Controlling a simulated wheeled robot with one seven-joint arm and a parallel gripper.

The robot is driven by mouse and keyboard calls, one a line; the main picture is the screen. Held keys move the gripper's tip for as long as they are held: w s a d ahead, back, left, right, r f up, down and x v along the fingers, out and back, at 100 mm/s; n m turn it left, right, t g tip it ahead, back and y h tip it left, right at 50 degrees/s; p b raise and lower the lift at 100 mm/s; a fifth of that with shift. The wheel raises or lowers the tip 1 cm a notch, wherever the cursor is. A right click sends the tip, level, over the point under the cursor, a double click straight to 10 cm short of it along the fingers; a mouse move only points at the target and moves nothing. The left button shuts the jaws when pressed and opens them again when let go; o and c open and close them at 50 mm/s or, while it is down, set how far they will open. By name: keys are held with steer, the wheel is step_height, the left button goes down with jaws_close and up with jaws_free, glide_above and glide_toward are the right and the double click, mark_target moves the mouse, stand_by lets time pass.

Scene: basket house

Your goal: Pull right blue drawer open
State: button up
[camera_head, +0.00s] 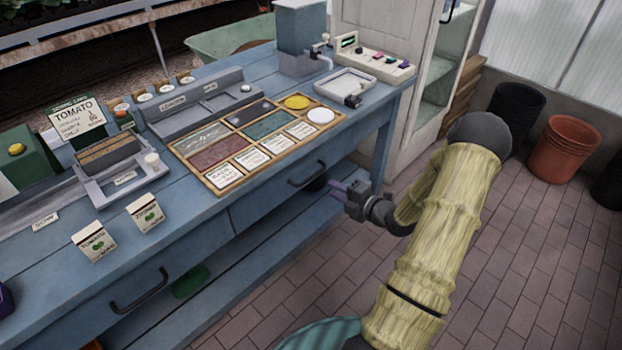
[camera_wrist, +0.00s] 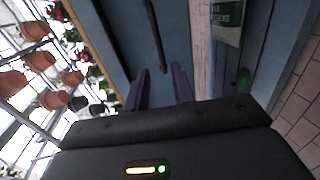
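The right blue drawer (camera_head: 270,200) is in the front of the blue workbench and looks flush with it. Its dark bar handle (camera_head: 307,173) shows on the drawer front. My gripper (camera_head: 338,190) is just right of and slightly below that handle. In the wrist view, the two purple fingers of my gripper (camera_wrist: 161,80) are apart, with a gap between them. The dark handle (camera_wrist: 154,30) runs ahead of this gap, with its near end close to the fingertips. I cannot tell whether they touch it.
A left drawer with its own handle (camera_head: 140,292) is nearer. Seed packets (camera_head: 93,242) and a label board (camera_head: 255,140) lie on the bench top. A green item (camera_head: 190,282) is on the lower shelf. Brick floor (camera_head: 330,245) is open before the bench; pots (camera_head: 563,150) stand at right.

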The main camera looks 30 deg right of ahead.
mark_target(312, 178)
steer(key=x, duration=1.1)
steer(key=shift+b, duration=0.3)
steer(key=shift+c, duration=0.5)
jaws_close()
